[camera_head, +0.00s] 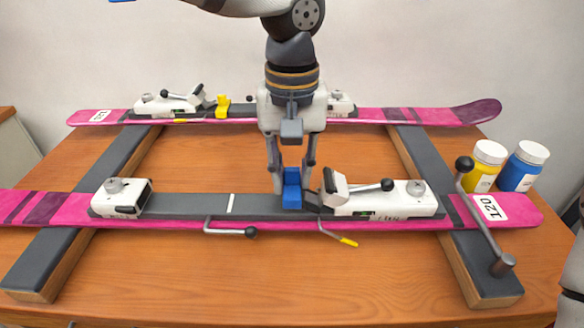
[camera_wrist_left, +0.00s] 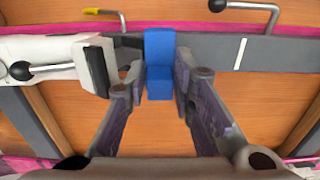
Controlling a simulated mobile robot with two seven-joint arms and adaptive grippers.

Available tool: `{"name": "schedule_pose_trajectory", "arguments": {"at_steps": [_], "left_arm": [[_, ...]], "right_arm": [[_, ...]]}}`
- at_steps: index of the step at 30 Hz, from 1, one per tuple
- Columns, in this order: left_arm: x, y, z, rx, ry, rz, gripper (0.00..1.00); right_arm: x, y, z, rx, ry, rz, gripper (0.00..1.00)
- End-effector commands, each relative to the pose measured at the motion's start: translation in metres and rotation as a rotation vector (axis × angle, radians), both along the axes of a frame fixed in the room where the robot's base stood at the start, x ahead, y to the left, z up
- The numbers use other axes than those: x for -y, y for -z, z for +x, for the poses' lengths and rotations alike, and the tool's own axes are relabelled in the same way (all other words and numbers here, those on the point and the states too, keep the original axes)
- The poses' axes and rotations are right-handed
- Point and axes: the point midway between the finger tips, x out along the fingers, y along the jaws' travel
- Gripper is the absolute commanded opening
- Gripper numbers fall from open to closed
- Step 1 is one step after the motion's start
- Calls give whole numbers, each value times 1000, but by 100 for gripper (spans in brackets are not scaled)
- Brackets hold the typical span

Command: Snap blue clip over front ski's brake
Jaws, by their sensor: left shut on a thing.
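The front ski (camera_head: 185,210) is pink and lies across two dark supports, with white binding parts on it. Its brake (camera_head: 335,233) shows as a thin arm with a yellow tip sticking out at the near side, beside the heel piece (camera_head: 385,197). My left gripper (camera_head: 291,188) points down over the front ski and is shut on the blue clip (camera_head: 292,190). In the left wrist view the blue clip (camera_wrist_left: 160,62) sits between the fingertips over the ski's grey plate. I cannot tell whether the clip touches the brake. My right gripper is not in view.
The back ski (camera_head: 375,115) carries a yellow clip (camera_head: 222,106). A yellow jar (camera_head: 485,165) and a blue jar (camera_head: 523,167) stand at the right. A crank-like handle (camera_head: 485,215) rises at the right support (camera_head: 480,275). The wooden table (camera_head: 270,285) is clear in front.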

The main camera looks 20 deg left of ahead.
Motion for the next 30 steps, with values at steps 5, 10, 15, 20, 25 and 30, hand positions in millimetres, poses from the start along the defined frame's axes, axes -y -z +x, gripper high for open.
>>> {"name": "schedule_pose_trajectory", "arguments": {"at_steps": [5,10,15,20,25,30], "left_arm": [[0,0,0,0,0,0,0],[0,-1,0,1,0,1,0],[0,-1,0,1,0,-1,0],[0,2,0,0,0,0,0],[0,7,0,-1,0,1,0],[0,11,0,-1,0,0,0]], "right_arm": [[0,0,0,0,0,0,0],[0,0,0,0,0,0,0],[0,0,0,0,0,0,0],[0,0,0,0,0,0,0],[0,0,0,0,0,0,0],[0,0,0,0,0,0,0]]}}
